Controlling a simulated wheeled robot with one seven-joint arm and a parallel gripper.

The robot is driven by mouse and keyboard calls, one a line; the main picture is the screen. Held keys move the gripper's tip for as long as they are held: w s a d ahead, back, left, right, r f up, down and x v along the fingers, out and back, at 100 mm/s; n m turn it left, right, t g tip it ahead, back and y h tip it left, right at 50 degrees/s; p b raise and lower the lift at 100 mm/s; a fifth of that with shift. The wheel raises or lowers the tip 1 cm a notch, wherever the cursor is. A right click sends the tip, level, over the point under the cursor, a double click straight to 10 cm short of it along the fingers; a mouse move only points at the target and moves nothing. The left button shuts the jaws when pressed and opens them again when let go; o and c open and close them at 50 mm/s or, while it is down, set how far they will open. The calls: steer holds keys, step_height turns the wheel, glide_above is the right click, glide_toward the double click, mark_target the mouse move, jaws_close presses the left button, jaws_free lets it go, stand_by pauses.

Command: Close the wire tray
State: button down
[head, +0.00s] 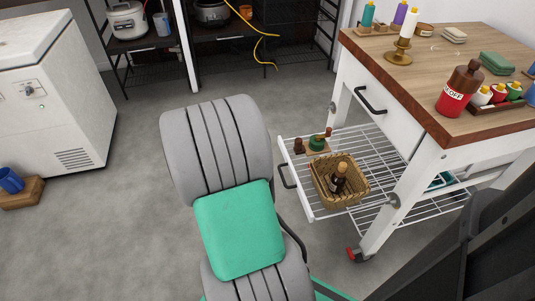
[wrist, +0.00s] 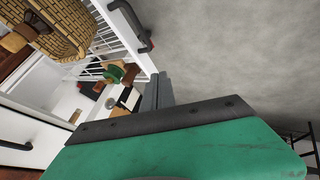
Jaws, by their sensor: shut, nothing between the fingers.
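The wire tray (head: 300,192) is pulled out to the left from under the wooden-topped cart. Its white front panel carries a dark handle (head: 287,177). The tray holds a wicker basket (head: 325,190) with a dark bottle (head: 338,178), and a small board with a green item (head: 318,142). In the wrist view the handle (wrist: 131,20) and basket (wrist: 60,30) are at upper left. My gripper (wrist: 158,88) shows there as grey fingers, shut and empty, with the tray front to its upper left. My arm hides the gripper in the head view.
A closed drawer (head: 375,92) sits above the tray. A caster (head: 355,255) stands below. A white chest (head: 55,90) is at left, with bare floor between.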

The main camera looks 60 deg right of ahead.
mark_target(285, 158)
steer(key=shift+s+d+f+b, duration=0.55)
steer(key=shift+d+f+b, duration=0.25)
steer(key=shift+d+f, duration=0.45)
steer(key=shift+s+d+f+b, duration=0.55)
steer(key=shift+d+f+b, duration=0.25)
steer(key=shift+d+f, duration=0.45)
steer(key=shift+s+d+f+b, duration=0.55)
steer(key=shift+d+f+b, duration=0.35)
steer(key=shift+d, duration=0.55)
steer(key=shift+f, duration=0.1)
